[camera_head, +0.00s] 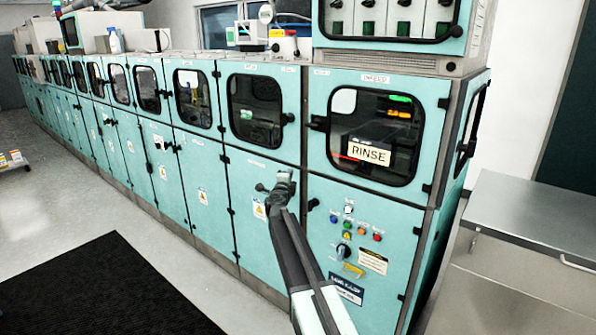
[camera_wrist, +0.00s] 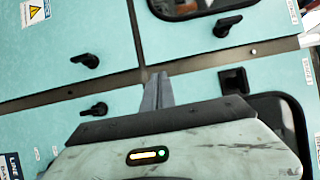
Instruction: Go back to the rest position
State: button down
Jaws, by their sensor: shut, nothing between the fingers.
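My gripper (camera_head: 283,182) is raised in front of the teal machine row, left of the control buttons, in the head view. In the wrist view my gripper (camera_wrist: 157,90) shows its two grey fingers pressed together with nothing between them. They point toward the seam between teal panels. Black door handles show around it, one at upper left (camera_wrist: 85,60) and one at upper right (camera_wrist: 228,25). I cannot tell whether the fingertips touch the panel.
The RINSE window (camera_head: 368,151) is right of my gripper, above coloured buttons (camera_head: 348,235). A black mat (camera_head: 105,290) lies on open grey floor at the left.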

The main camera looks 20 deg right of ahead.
jog(key=shift+s+a, duration=0.25)
jog(key=shift+a, duration=0.3)
jog(key=s+a+f+n+t+y, duration=0.1)
jog(key=s+a+n+y, duration=0.4)
jog(key=a+n, duration=0.15)
jog(key=s+a+n+t+y, duration=0.1)
jog(key=s+a+n+y, duration=0.3)
jog(key=a+n, duration=0.3)
jog(key=s+a+f+n+g+y, duration=0.4)
jog(key=s+a+f+n+g, duration=0.1)
jog(key=s+a+f, duration=0.35)
jog(key=s+d+f+n+g+h, duration=0.1)
jog(key=s+f+g, duration=0.3)
jog(key=s, duration=0.5)
jog(key=s+d+f+n+g+h, duration=0.2)
jog(key=s+d+f+g, duration=0.2)
jog(key=s, duration=0.6)
jog(key=s+d+f+n+g+h, duration=0.1)
jog(key=s+f+g, duration=0.3)
jog(key=s, duration=0.5)
notch_tip(320, 180, down, 3)
jog(key=shift+s+d+r+n+g+h, duration=0.2)
jog(key=shift+s+d+n+g+h, duration=0.15)
jog(key=shift+d+n, duration=0.35)
jog(key=shift+w+d, duration=0.1)
jog(key=shift+w, duration=0.05)
